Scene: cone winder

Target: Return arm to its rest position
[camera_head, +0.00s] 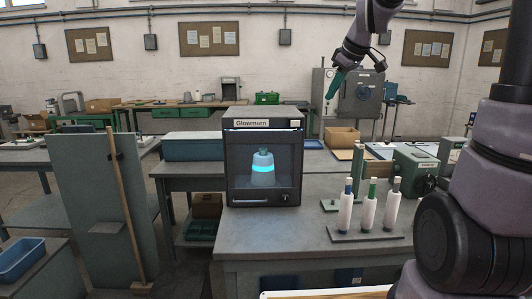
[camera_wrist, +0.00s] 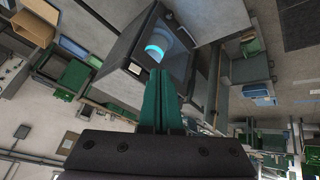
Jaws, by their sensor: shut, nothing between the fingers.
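My gripper (camera_head: 335,84) is raised in the upper right of the head view, above the bench and apart from everything on it. Its green fingers point down and are closed together with nothing between them. In the wrist view the shut fingers (camera_wrist: 162,100) show at the centre, in front of the Glowmarn cabinet. My purple arm runs up the right side of the head view.
The dark Glowmarn cabinet (camera_head: 233,160) stands on the bench (camera_head: 290,236) with a glowing cyan-banded cone (camera_head: 263,168) inside. Right of it, white bobbins (camera_head: 367,208) stand on a rack near a green machine (camera_head: 415,170). A leaning board (camera_head: 88,205) stands left.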

